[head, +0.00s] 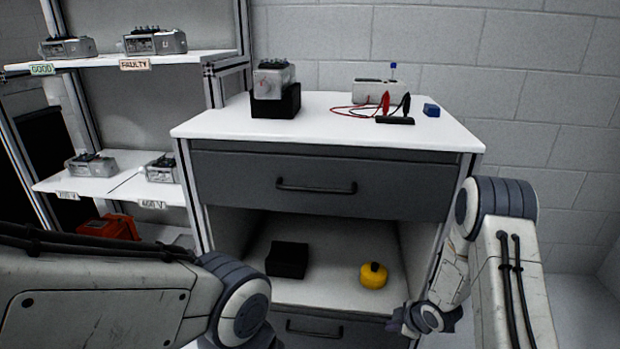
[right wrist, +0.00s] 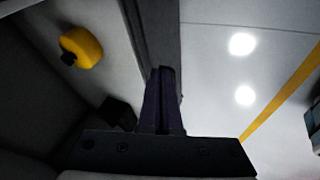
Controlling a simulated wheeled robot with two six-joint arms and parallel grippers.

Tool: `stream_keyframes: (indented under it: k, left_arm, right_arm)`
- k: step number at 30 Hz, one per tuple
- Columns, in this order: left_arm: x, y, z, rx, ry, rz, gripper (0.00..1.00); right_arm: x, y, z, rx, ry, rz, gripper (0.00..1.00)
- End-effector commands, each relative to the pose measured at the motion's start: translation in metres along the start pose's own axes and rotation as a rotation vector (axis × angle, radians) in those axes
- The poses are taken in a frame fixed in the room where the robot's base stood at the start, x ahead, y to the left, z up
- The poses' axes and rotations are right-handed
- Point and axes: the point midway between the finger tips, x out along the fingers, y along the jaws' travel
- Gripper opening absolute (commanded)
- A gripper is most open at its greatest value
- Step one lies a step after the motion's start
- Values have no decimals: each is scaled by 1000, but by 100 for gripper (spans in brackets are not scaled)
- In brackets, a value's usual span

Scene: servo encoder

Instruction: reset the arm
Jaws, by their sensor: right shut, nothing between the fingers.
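My right arm comes in from the right in the head view and bends down beside the cabinet. Its gripper (head: 400,322) is low at the cabinet's front right edge, below the yellow round object (head: 373,275). In the right wrist view the gripper's fingers (right wrist: 164,100) are together with nothing between them. My left arm crosses the lower left of the head view. Its joint shows in front of the cabinet's lower left, and its gripper is out of sight.
The white-topped cabinet (head: 220,124) has a shut upper drawer (head: 316,186) and an open bay with a black block (head: 287,260). On top stand a servo unit on a black stand (head: 275,104) and a meter with probes (head: 372,92). Labelled shelves (head: 100,188) hold several servos at left.

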Motion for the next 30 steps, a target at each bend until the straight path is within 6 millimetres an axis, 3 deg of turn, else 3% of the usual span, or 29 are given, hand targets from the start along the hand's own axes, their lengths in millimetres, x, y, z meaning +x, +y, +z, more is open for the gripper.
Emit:
stream_keyframes:
  k: [1,5,8,13,19,27,28,30]
  left_arm:
    - [0,0,0,0,0,0,50]
    - [0,0,0,0,0,0,50]
    - [0,0,0,0,0,0,50]
    - [0,0,0,0,0,0,50]
    - [0,0,0,0,0,0,50]
    - [0,0,0,0,0,0,50]
    - [0,0,0,0,0,0,50]
    - [-24,2,-1,0,-1,0,50]
  right_arm:
    - [-18,10,-26,7,-36,2,0]
    - [-68,8,-80,100,-140,-11,0]
    - [-110,-9,-118,188,-199,-24,0]
    - [-187,-65,-170,348,-267,-73,0]
    - [-260,-140,-194,492,-319,-172,0]
    - [-330,-220,-192,591,-381,-316,0]
    - [-337,-229,-190,598,-389,-334,0]
    - [-356,-218,-198,606,-397,-333,0]
